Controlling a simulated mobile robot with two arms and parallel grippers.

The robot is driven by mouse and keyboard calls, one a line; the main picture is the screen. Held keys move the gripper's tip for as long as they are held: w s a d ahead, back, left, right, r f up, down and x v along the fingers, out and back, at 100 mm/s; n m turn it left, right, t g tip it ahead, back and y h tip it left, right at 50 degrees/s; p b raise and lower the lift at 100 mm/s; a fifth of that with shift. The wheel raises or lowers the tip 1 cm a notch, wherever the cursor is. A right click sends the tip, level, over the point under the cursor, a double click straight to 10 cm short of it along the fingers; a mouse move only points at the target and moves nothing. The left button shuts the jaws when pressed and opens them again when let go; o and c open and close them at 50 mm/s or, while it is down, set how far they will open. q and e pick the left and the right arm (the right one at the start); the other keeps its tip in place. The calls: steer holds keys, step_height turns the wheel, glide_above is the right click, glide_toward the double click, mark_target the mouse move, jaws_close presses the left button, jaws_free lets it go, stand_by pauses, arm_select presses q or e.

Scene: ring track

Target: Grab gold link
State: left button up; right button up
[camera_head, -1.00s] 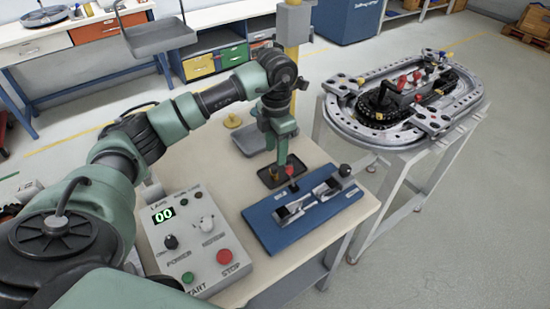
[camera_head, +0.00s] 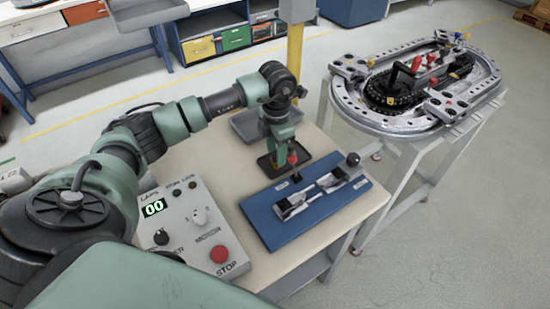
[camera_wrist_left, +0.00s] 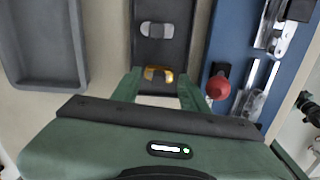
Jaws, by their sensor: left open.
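The gold link (camera_wrist_left: 158,73) lies at the near end of a narrow dark tray (camera_wrist_left: 177,50) in the left wrist view. A silver link (camera_wrist_left: 157,29) lies farther along the same tray. My left gripper (camera_wrist_left: 158,86) is open, with one green finger on each side of the gold link's near end. I cannot tell whether the fingers touch it. In the head view my left gripper (camera_head: 281,158) points down over the dark tray (camera_head: 267,165) and hides the gold link. My right gripper is not in view.
A blue fixture (camera_head: 262,212) with a red-knobbed lever (camera_head: 292,158) stands close beside the tray. A grey bin (camera_head: 243,127) lies behind. A control box (camera_head: 190,222) stands at the front left. The ring track (camera_head: 350,105) is on a separate stand at the right.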

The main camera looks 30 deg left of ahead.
arm_select(q)
step_height(320, 180, down, 3)
steer(key=shift+a+r, duration=0.1)
steer(key=shift+r, duration=0.1)
jaws_close()
steer(key=shift+r, duration=0.15)
